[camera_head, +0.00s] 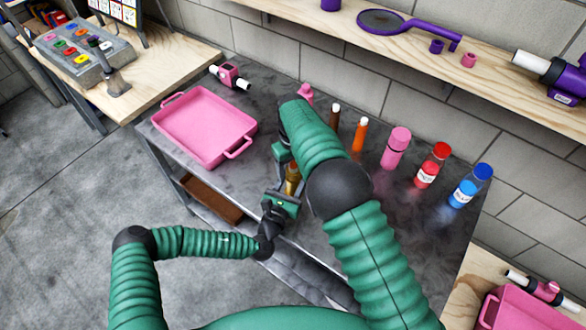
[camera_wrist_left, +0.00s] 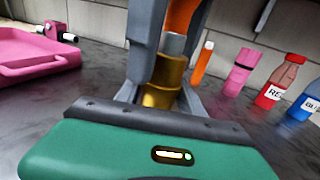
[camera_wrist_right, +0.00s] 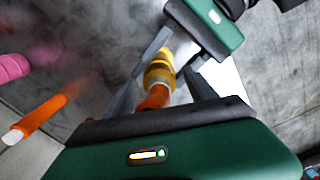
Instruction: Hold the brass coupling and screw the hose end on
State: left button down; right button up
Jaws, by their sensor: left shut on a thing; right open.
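The brass coupling (camera_wrist_left: 160,85) is upright between the fingers of my left gripper (camera_head: 282,200), which is shut on it above the grey table. It also shows in the head view (camera_head: 292,180) and the right wrist view (camera_wrist_right: 158,72). An orange hose end (camera_wrist_right: 155,98) with a grey collar (camera_wrist_left: 172,45) is in line with the coupling's top and appears to meet it. How far it is threaded cannot be told. My right gripper (camera_wrist_right: 165,85) is open, its fingers on either side of the hose end. My right arm hides much of this in the head view.
A pink tray (camera_head: 185,150) is on the table's left. Along the back stand an orange tube (camera_head: 359,135), a pink bottle (camera_head: 396,148), a red bottle (camera_head: 432,165) and a blue bottle (camera_head: 470,187). A wooden shelf (camera_head: 420,20) runs above.

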notch_tip(320, 180, up, 12)
jog(key=shift+f, duration=0.2)
pick_arm(q)
jog(key=c, duration=0.6)
grip_release()
jog(key=shift+c, duration=0.2)
pick_arm(e)
jog(key=shift+w, duration=0.1)
pick_arm(q)
jog(key=v, duration=1.7)
jog(key=shift+w, duration=0.1)
